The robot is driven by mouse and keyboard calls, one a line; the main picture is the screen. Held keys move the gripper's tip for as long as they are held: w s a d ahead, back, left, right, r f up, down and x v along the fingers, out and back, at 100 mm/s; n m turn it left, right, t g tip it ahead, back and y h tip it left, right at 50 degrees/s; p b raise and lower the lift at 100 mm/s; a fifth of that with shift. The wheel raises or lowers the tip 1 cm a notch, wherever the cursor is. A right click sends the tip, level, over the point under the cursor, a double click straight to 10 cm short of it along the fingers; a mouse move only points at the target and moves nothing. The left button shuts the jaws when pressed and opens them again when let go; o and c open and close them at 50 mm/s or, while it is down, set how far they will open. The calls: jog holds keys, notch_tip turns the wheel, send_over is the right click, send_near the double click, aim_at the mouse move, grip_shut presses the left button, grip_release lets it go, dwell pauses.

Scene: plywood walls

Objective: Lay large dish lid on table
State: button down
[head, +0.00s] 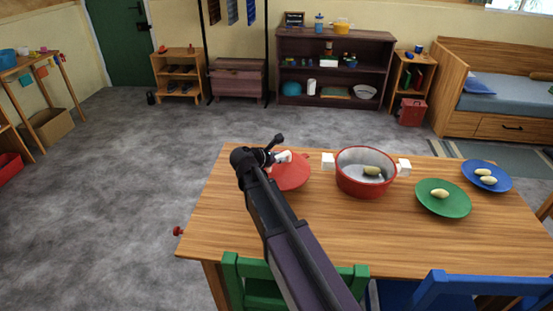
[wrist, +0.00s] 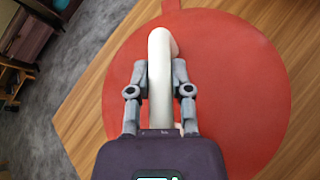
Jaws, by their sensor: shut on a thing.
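The large dish lid (head: 291,177) is a flat red disc with a white handle. It is over the left part of the wooden table (head: 250,225), level or nearly so; I cannot tell whether it touches the top. In the wrist view the lid (wrist: 245,85) fills the middle, with table boards around it. My gripper (wrist: 161,68) is shut on the white handle, one finger on each side. In the head view my gripper (head: 281,157) is above the lid, and my arm hides part of the lid's left side.
An uncovered red pot (head: 366,186) with white handles and a pale oval item inside stands right of the lid. A green plate (head: 443,206) and a blue plate (head: 487,170) hold pale oval items. Green (head: 255,290) and blue chairs (head: 440,290) stand at the near edge.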

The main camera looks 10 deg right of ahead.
jog(key=w, duration=0.5)
jog(key=shift+w+f, duration=0.15)
jog(key=shift+f, duration=0.1)
jog(key=shift+f+b, duration=0.1)
jog(key=shift+b, duration=0.2)
jog(key=shift+f+b, duration=1.65)
jog(key=shift+f, duration=0.15)
jog(key=c, duration=0.5)
grip_release()
jog(key=shift+c, duration=0.2)
